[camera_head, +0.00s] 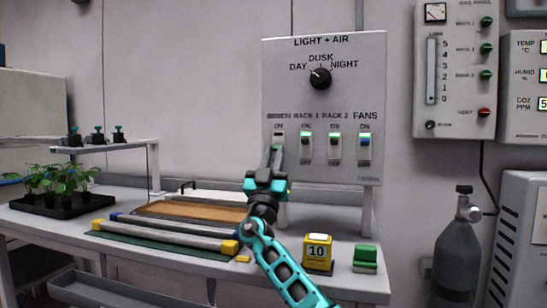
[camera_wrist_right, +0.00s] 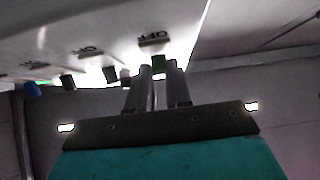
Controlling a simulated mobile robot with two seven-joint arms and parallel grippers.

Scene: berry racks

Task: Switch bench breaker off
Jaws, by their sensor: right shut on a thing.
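The white "LIGHT + AIR" panel (camera_head: 349,97) carries a row of breakers along its lower part. The bench breaker (camera_head: 279,134) is the leftmost; its upper part looks grey, and its lower part is hidden by my right gripper (camera_head: 273,152). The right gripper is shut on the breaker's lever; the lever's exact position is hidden. My left gripper is not in view.
The bench (camera_head: 215,265) below holds a yellow "10" block (camera_head: 318,252), a green block (camera_head: 366,258) and a plant tray (camera_head: 52,206).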

